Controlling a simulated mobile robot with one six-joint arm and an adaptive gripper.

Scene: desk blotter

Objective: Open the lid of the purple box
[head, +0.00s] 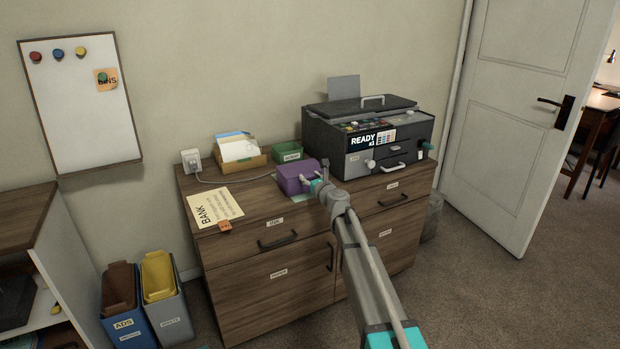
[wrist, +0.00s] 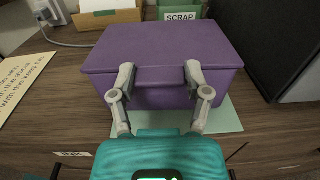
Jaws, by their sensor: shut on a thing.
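The purple box (head: 291,179) sits on top of the wooden cabinet, in front of the printer's left side. In the wrist view its lid (wrist: 165,45) lies flat and looks closed on the box body (wrist: 222,84). A lip (wrist: 160,77) juts from the middle of the lid's front edge. My gripper (wrist: 160,73) is shut on this lip, one finger on each side of it. In the head view my gripper (head: 314,180) reaches the box from the front right. The inside of the box is hidden.
The printer (head: 365,135) stands close on the right. A green scrap bin (head: 288,152) and a card tray (head: 240,160) stand behind the box. A pale green sheet (wrist: 222,117) lies under it. A bank paper (head: 214,205) lies to the left.

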